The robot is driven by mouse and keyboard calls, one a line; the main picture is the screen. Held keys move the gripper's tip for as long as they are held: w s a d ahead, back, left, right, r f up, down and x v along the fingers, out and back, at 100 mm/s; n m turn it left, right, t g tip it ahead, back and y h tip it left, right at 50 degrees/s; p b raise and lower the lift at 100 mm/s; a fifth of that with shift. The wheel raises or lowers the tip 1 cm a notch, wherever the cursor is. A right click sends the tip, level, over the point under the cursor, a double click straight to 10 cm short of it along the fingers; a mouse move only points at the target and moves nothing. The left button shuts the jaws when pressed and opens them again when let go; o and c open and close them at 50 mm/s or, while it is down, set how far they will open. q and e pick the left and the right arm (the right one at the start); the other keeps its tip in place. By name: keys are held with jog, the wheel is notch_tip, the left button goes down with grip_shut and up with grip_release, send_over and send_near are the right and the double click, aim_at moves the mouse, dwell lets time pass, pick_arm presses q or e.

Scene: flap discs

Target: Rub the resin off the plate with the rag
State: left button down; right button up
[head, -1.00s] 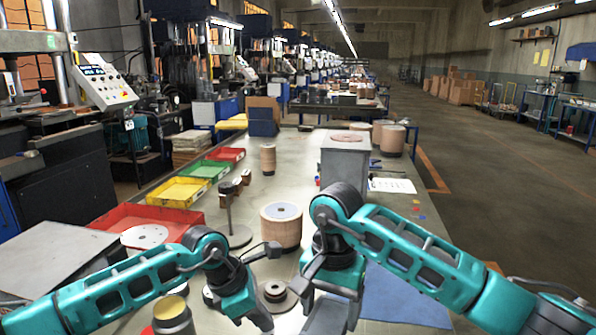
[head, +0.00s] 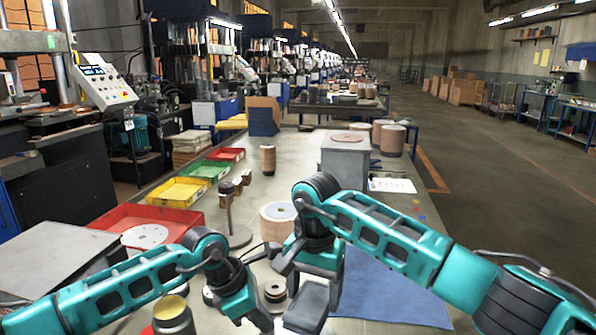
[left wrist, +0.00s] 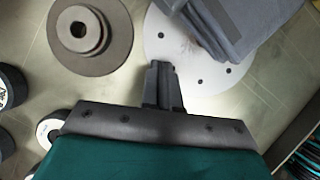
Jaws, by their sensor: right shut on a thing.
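The plate (left wrist: 199,72) is a pale grey disc with small dark holes, lying flat in the left wrist view. In the head view I cannot make it out behind my arms. A folded grey-blue rag (left wrist: 232,32) covers its upper right part. In the head view the rag looks like a dark grey pad (head: 308,306) under my right gripper (head: 306,281), which is shut on it. My left gripper (left wrist: 163,70) has its fingers together, with tips over the plate's near left part; whether they touch it is unclear. It also shows in the head view (head: 258,316).
A dark stepped disc (left wrist: 88,62) lies left of the plate. A blue mat (head: 390,292) lies to the right. A copper-coloured cylinder (head: 277,228) and a post on a round base (head: 232,236) stand beyond my grippers. Red (head: 120,212), yellow (head: 178,192) and green (head: 207,170) trays line the left.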

jog(key=shift+f, duration=2.35)
